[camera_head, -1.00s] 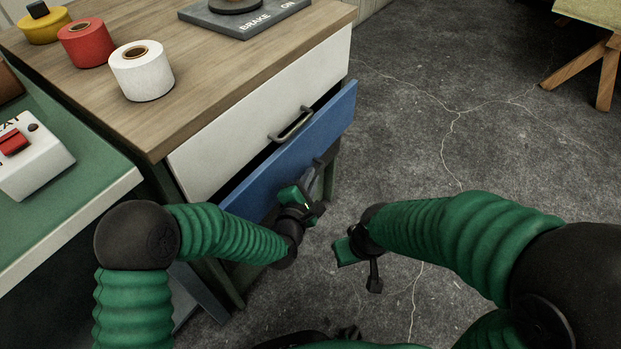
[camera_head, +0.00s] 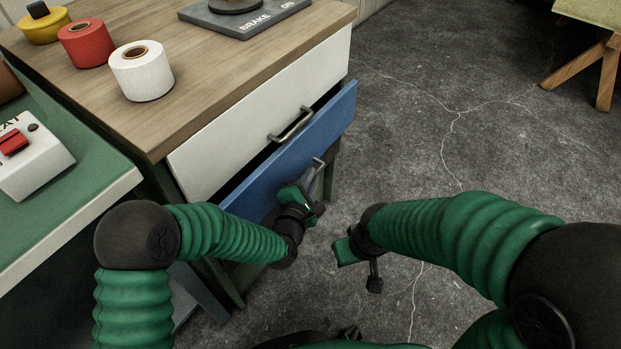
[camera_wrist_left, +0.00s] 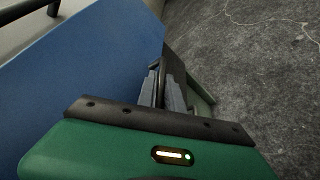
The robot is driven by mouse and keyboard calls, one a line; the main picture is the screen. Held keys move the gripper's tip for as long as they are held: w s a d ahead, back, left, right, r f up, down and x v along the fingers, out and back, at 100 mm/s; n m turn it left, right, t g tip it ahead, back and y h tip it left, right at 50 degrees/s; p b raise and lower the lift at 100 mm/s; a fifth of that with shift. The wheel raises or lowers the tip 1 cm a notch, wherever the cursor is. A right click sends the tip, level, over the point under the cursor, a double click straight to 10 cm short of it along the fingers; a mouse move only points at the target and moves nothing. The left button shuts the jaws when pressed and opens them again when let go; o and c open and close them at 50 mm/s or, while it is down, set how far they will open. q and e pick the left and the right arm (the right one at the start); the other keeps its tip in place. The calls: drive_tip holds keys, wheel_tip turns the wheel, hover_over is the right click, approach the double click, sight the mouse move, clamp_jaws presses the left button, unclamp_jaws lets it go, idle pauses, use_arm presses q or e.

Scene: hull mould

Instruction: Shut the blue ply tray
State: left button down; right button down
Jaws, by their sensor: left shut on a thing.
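The blue ply tray (camera_head: 300,137) is the blue-fronted drawer under a white drawer in the bench. It stands a little open, with a dark gap above its front. Its metal bar handle (camera_head: 319,165) is on the front face. My left gripper (camera_head: 313,188) is at this handle and shut on it; in the left wrist view its fingers (camera_wrist_left: 163,90) close on the bar beside the blue front (camera_wrist_left: 85,75). My right gripper (camera_head: 358,258) hangs over the floor to the right, apart from the tray. Its jaw opening is not clear.
The white drawer (camera_head: 245,125) above has its own handle (camera_head: 290,123). White (camera_head: 141,71), red (camera_head: 85,43) and yellow (camera_head: 43,25) rolls and a brake plate (camera_head: 245,15) stand on the wooden top. A green bench (camera_head: 75,195) is at left.

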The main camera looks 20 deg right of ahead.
sight(294, 179)
use_arm(q)
drive_tip(key=shift+a+f, duration=0.1)
drive_tip(key=shift+f, duration=0.1)
drive_tip(key=shift+w+a, duration=1.25)
drive_tip(key=shift+w, duration=0.25)
drive_tip(key=c, duration=1.8)
unclamp_jaws()
drive_tip(key=shift+o, duration=0.2)
drive_tip(key=shift+w, duration=0.1)
drive_tip(key=shift+r, duration=0.1)
drive_tip(key=shift+r+p, duration=0.1)
drive_tip(key=shift+p, duration=0.25)
